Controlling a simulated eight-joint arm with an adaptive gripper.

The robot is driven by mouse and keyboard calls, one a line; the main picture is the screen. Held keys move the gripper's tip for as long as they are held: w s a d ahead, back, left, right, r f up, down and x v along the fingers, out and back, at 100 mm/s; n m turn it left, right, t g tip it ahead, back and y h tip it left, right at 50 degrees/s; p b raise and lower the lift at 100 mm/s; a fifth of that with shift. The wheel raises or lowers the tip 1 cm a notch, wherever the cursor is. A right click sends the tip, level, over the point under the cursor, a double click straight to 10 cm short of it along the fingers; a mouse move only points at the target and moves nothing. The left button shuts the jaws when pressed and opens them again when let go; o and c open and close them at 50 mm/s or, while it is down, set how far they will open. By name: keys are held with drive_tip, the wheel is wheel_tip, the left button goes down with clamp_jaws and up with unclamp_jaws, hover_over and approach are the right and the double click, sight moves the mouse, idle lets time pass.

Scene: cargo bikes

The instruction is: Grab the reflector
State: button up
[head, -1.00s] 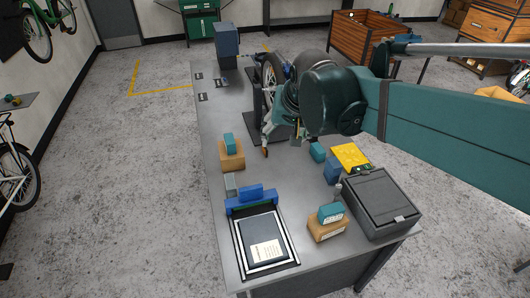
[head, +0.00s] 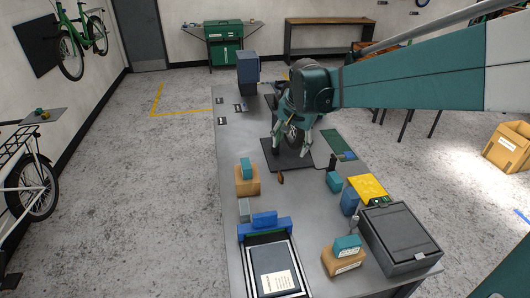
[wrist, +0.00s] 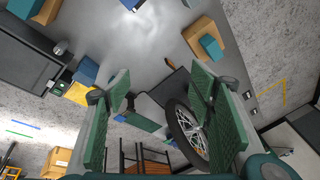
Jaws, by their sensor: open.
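A small amber-brown piece (head: 281,177), which looks like the reflector, stands on the grey workbench just in front of the black wheel stand's base. My gripper (head: 291,144) is open and empty. It hangs above the stand, in front of the wheel, behind and above the amber piece and apart from it. Its two green finger pads (wrist: 158,78) are spread wide in the wrist view.
The wheel (wrist: 186,130) stands close to my right finger in the wrist view. Bare bench lies around the amber piece.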

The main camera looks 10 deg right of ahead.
drive_tip(key=w+d+f+m+g+b, duration=0.1)
drive_tip(key=w+f+m, duration=0.1)
drive_tip(key=w+f, duration=0.55)
drive_tip(key=w+d+f+m+g, duration=0.1)
drive_tip(key=w+d+f+m, duration=0.15)
drive_tip(key=w+f, duration=0.45)
drive_tip(key=m+g+b, duration=0.2)
drive_tip(key=m, duration=0.2)
hover_over(282, 176)
drive_tip(key=w, duration=0.2)
wheel_tip(282, 176, down, 17)
drive_tip(key=shift+d+f, duration=0.15)
drive_tip(key=shift+d, duration=0.25)
drive_tip(key=shift+f+p, duration=0.3)
drive_tip(key=shift+f, duration=0.95)
drive_tip(key=shift+f, duration=0.2)
drive_tip(key=shift+a+f, duration=0.2)
drive_tip(key=shift+f, duration=2.25)
drive_tip(key=shift+c, duration=0.5)
